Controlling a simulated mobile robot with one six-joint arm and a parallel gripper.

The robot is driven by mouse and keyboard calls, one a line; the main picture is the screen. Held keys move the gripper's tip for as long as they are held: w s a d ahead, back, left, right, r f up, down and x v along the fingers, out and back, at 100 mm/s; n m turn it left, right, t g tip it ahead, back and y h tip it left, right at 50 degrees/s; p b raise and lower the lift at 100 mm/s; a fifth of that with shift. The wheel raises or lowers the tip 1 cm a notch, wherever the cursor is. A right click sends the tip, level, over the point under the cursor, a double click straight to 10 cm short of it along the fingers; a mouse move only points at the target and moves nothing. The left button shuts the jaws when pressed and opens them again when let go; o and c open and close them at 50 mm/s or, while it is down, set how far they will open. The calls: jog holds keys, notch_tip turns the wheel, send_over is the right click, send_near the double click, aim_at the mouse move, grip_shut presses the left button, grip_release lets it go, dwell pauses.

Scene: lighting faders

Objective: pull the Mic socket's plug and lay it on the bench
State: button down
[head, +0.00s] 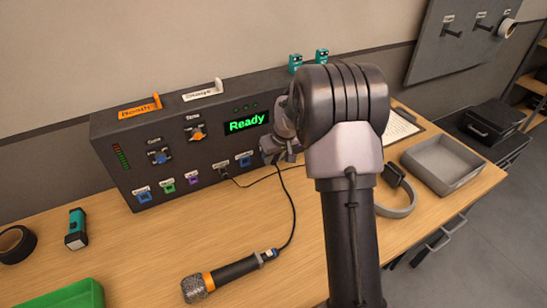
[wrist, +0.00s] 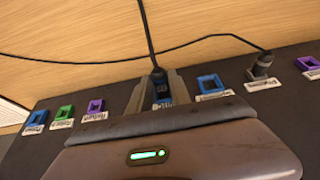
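The socket below the plug is mostly hidden, so I cannot tell how deep the plug sits.
Another black plug (wrist: 262,66) sits two places along the row, its thin cable crossing the bench. Empty blue, green and purple sockets (head: 168,187) line the panel.

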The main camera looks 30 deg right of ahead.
dwell(0.3)
jog(key=shift+s+d+f+b, duration=0.1)
jog(key=shift+s+b, duration=0.95)
jog(key=shift+s, duration=0.4)
jog(key=shift+s+b, duration=0.45)
jog(key=shift+s, duration=0.45)
